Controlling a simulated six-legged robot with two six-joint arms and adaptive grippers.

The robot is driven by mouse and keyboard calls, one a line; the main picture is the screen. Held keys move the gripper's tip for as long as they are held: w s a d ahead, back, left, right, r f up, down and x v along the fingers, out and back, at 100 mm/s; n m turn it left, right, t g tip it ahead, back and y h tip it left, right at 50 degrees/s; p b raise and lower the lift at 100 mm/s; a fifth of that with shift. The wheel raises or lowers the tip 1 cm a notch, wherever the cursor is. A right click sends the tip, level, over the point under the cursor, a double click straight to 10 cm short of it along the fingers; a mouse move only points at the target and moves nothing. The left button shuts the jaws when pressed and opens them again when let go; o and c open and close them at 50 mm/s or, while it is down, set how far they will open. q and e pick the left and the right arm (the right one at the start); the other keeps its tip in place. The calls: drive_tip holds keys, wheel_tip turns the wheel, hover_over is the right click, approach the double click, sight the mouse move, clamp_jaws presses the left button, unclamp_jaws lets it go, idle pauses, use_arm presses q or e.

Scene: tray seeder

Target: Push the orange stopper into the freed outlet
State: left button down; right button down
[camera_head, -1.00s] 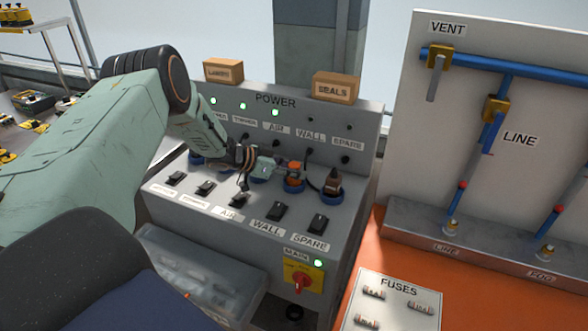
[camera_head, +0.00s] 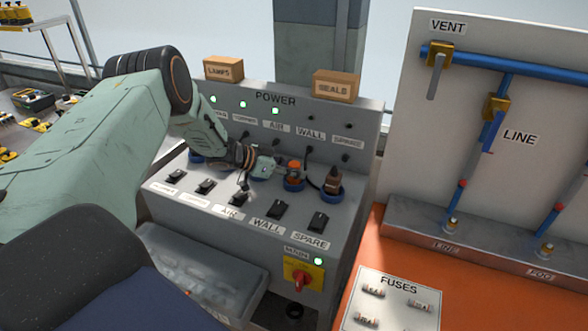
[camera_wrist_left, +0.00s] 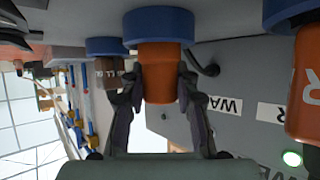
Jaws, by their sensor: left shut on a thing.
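The orange stopper (camera_head: 293,169) stands upright in the blue ring of an outlet (camera_head: 293,186) in the WALL column of the power panel. In the left wrist view the orange stopper (camera_wrist_left: 158,72) meets its blue ring (camera_wrist_left: 158,27), with no clear gap between them. How deep it sits is hidden. My left gripper (camera_head: 279,167) reaches in from the left and is shut on the stopper. In the left wrist view its fingers (camera_wrist_left: 160,92) lie on both sides of it. My right gripper is not in view.
A dark brown plug (camera_head: 333,181) stands in the SPARE outlet, close on the right. Another orange plug (camera_wrist_left: 309,95) shows at the right of the wrist view. Rocker switches (camera_head: 279,211) line the panel front. LAMPS (camera_head: 223,69) and SEALS (camera_head: 336,86) boxes sit on top.

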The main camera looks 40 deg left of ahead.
use_arm(q)
drive_tip(key=shift+f, duration=0.35)
idle(0.3)
drive_tip(key=c, duration=0.9)
unclamp_jaws()
drive_tip(key=shift+c, duration=0.2)
drive_tip(key=v, duration=1.2)
drive_tip(key=shift+f, duration=0.1)
